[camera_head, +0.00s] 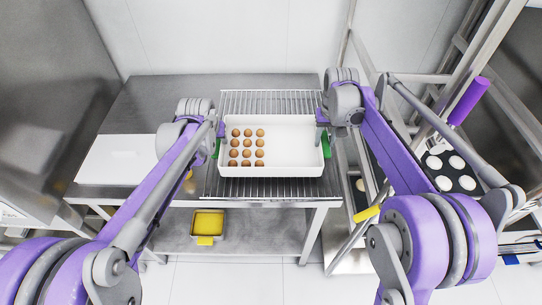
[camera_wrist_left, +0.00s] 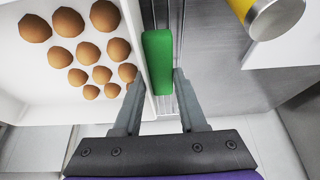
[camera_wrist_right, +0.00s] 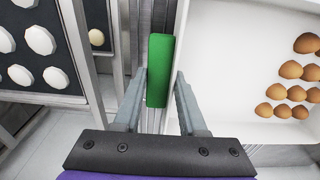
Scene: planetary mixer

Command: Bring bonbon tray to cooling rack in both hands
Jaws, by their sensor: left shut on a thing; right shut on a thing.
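The white bonbon tray (camera_head: 285,169) holds several brown bonbons (camera_head: 247,147) in its left half; its right half is empty. It is level over the wire cooling rack (camera_head: 270,100); I cannot tell whether it touches the bars. My left gripper (camera_head: 219,134) is shut on the tray's left green handle (camera_wrist_left: 157,62). My right gripper (camera_head: 322,124) is shut on its right green handle (camera_wrist_right: 160,70). The rack shows behind and in front of the tray; its middle is hidden under it.
The rack lies on a steel table (camera_head: 150,95). A white board (camera_head: 118,160) lies at the table's left. A yellow container (camera_head: 207,224) stands on the lower shelf. A metal rack trolley with a dark tray of white rounds (camera_head: 466,183) stands at the right. A yellow cylinder (camera_wrist_left: 270,15) stands near my left gripper.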

